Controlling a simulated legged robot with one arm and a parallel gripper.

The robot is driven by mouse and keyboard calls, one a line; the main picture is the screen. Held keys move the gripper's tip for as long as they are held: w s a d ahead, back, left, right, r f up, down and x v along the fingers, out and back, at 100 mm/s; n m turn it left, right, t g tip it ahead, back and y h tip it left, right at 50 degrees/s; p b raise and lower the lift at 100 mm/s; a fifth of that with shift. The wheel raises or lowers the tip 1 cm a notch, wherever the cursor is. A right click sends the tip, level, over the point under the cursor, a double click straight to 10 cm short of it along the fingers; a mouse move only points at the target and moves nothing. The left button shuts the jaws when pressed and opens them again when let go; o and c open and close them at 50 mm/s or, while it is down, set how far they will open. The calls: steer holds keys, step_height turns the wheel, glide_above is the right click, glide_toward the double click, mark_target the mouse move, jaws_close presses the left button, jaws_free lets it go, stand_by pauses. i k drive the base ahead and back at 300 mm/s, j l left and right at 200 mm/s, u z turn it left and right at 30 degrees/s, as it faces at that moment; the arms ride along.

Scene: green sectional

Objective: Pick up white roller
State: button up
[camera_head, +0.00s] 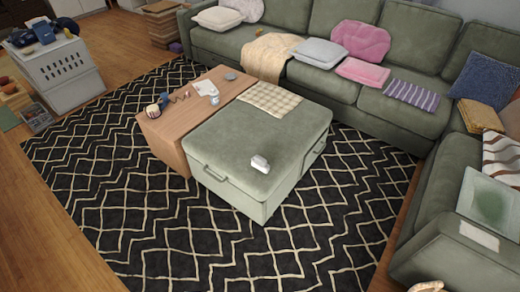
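A small white object (261,164), which looks like the white roller, lies on top of the green ottoman (225,145). It sits on the right front part of the cushion, with clear cushion around it. It is too small to make out in detail. My gripper is not in this view, so its state and its distance from the roller do not show.
A wooden table (165,133) with small items adjoins the ottoman's left side. A checked cloth (270,98) covers the ottoman's back part. The green sectional (330,85) runs behind and right. The patterned rug (130,230) in front is clear.

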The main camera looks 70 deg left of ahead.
mark_target(258, 161)
steer(key=u, duration=2.4)
steer(key=i+l+u, duration=0.5)
steer(key=i, duration=0.25)
steer(key=i+l+u, duration=0.45)
steer(key=i+l, duration=0.2)
steer(key=l, duration=0.15)
